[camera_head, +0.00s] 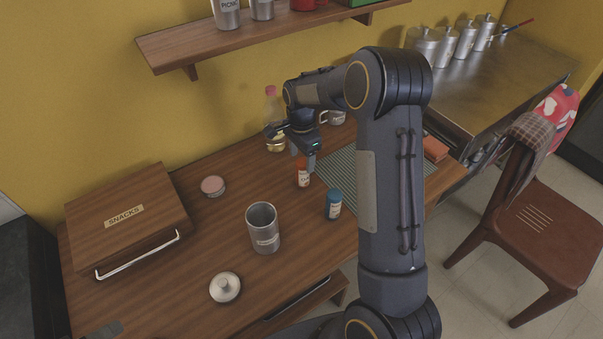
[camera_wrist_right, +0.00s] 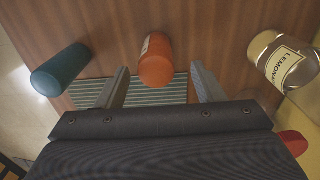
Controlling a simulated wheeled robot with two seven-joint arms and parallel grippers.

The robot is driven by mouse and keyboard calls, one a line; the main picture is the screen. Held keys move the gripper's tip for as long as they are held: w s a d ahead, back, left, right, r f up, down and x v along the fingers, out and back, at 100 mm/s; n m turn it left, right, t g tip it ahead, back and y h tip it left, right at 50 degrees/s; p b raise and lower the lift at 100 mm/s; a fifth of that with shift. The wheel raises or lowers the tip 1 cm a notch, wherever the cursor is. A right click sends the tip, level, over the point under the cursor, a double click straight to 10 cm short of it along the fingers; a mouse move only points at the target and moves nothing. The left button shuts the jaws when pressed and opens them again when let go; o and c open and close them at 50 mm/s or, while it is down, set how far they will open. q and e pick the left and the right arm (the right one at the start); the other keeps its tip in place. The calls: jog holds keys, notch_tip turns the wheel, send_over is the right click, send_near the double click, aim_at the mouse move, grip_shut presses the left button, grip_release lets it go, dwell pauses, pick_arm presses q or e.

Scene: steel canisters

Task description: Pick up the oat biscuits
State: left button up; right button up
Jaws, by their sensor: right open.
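I cannot read the words oat biscuits on anything. A small orange-red jar with a pale label (camera_head: 303,174) stands on the wooden table, just below my right gripper (camera_head: 304,153). In the right wrist view the orange-red jar (camera_wrist_right: 155,62) shows between and beyond the two spread fingers of the right gripper (camera_wrist_right: 160,88). The fingers are open with nothing held. An open steel canister with a label (camera_head: 263,230) stands nearer the front, its words too small to read. My left gripper is not in view.
A blue jar (camera_head: 334,204) stands right of the canister. A lemonade bottle (camera_wrist_right: 285,62) stands close by. A steel lid (camera_head: 225,287), a pink-topped tin (camera_head: 213,185) and a snacks box (camera_head: 128,215) occupy the left. A striped mat (camera_head: 342,165) lies behind my arm. A shelf (camera_head: 260,42) overhangs the back.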

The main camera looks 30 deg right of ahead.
aim_at(303, 169)
jog(key=f, duration=0.5)
jog(key=shift+s, duration=0.2)
jog(key=shift+r, duration=0.1)
jog(key=c, duration=1.1)
